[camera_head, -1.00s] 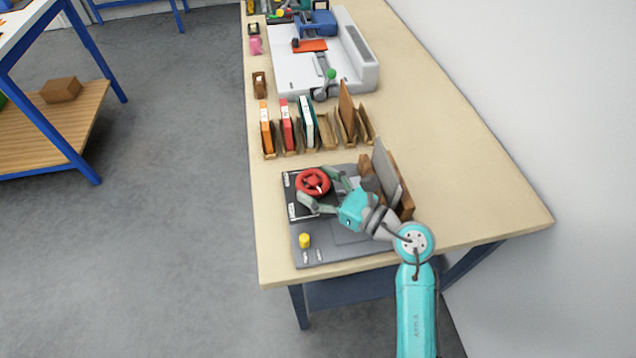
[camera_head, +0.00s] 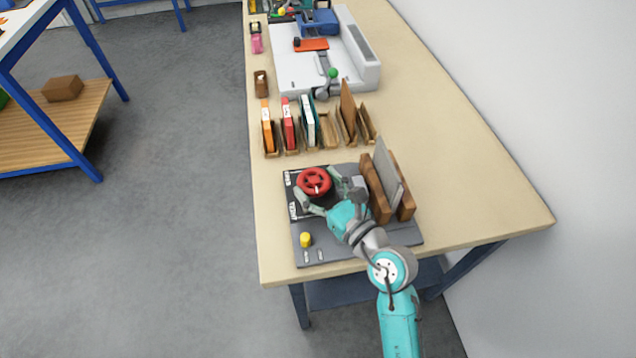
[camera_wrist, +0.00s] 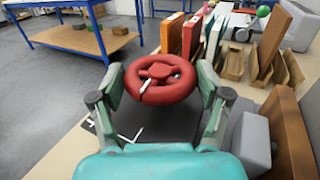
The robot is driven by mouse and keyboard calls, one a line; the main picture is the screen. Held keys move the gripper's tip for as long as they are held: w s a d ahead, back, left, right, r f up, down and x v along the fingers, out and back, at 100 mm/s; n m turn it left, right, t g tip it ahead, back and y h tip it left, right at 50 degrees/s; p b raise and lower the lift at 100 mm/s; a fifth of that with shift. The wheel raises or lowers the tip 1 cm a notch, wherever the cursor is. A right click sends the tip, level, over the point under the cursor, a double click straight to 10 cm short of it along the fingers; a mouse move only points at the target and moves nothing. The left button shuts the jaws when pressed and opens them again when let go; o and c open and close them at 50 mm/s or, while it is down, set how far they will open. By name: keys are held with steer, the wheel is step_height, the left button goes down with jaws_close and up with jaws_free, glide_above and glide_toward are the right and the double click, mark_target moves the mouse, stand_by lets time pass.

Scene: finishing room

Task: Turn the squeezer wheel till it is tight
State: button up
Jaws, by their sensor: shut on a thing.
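The red squeezer wheel (camera_head: 314,181) sits on the dark press base (camera_head: 340,238) near the bench's front end. It also shows in the wrist view (camera_wrist: 160,80), with a white mark on its near-left rim. My gripper (camera_head: 322,189) has one finger on each side of the wheel and is shut on its rim. In the wrist view the fingers of my gripper (camera_wrist: 160,85) stand left and right of the wheel. What lies beneath the wheel is mostly hidden.
A yellow knob (camera_head: 305,240) is at the base's front left. Wooden boards with a grey plate (camera_head: 387,172) stand right of the wheel. Book holders (camera_head: 330,131) and a white machine (camera_head: 297,75) stand farther back. Bare bench (camera_head: 470,190) lies to the right.

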steer(key=o, duration=1.1)
steer(key=shift+o, duration=0.2)
steer(key=v, duration=1.2)
